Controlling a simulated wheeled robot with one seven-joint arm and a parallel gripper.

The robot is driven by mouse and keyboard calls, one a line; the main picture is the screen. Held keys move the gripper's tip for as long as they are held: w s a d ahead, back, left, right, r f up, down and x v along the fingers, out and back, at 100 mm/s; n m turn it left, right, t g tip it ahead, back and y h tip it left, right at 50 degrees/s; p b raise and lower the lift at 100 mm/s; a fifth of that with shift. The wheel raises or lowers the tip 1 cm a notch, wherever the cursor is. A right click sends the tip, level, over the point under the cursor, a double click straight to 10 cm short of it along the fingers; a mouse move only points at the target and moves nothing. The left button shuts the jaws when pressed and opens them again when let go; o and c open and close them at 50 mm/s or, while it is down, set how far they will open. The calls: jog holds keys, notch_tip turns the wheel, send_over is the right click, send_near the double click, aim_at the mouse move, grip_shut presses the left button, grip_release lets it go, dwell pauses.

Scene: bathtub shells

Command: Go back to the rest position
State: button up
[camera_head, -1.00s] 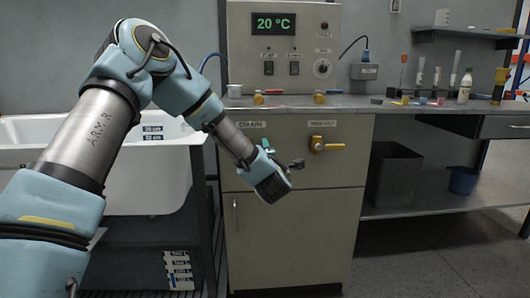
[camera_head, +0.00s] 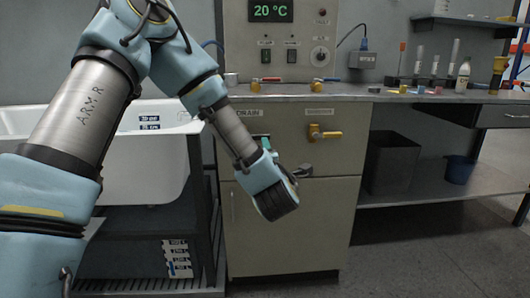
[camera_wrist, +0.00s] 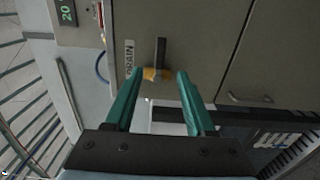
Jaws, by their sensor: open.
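My gripper (camera_wrist: 161,74) shows in the wrist view as two teal fingers, spread apart with nothing held. Between and beyond the fingertips is the yellow drain valve (camera_wrist: 153,74) with its handle, on the cabinet front beside the DRAIN label (camera_wrist: 129,56). I cannot tell whether a finger touches it. In the head view my arm reaches down in front of the cabinet (camera_head: 300,225). The fingers are mostly hidden behind my wrist, and the drain valve is hidden there too.
A second yellow valve (camera_head: 322,132) is on the cabinet, right of my wrist. A white tub (camera_head: 150,165) stands at left. The counter (camera_head: 400,97) holds bottles and small items. A grey bin (camera_head: 392,162) and a blue bucket (camera_head: 459,169) sit below. Floor at right front is clear.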

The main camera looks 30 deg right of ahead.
jog(key=w+a+f+m+g+y, duration=0.1)
jog(key=w+a+f+m+g, duration=0.1)
jog(key=a+m+g, duration=0.3)
jog(key=w+a+f+m+y, duration=0.1)
jog(key=w+a+f+m, duration=0.15)
jog(key=a, duration=0.45)
jog(key=w+a+f+m+g+y, duration=0.1)
jog(key=w+a+f+m+g, duration=0.2)
jog(key=a, duration=0.4)
jog(key=s+a+m+g+y, duration=0.25)
jog(key=s+a, duration=0.45)
jog(key=a, duration=0.4)
jog(key=s+a+m+g+y, duration=0.15)
jog(key=s+a+g, duration=0.35)
jog(key=a, duration=0.6)
notch_tip(320, 180, up, 24)
jog(key=s+p, duration=0.2)
jog(key=p, duration=2.1)
jog(key=shift+s+a+f+t+p, duration=0.15)
jog(key=shift+a+f+t+p, duration=0.05)
jog(key=shift+a+t+p, duration=0.15)
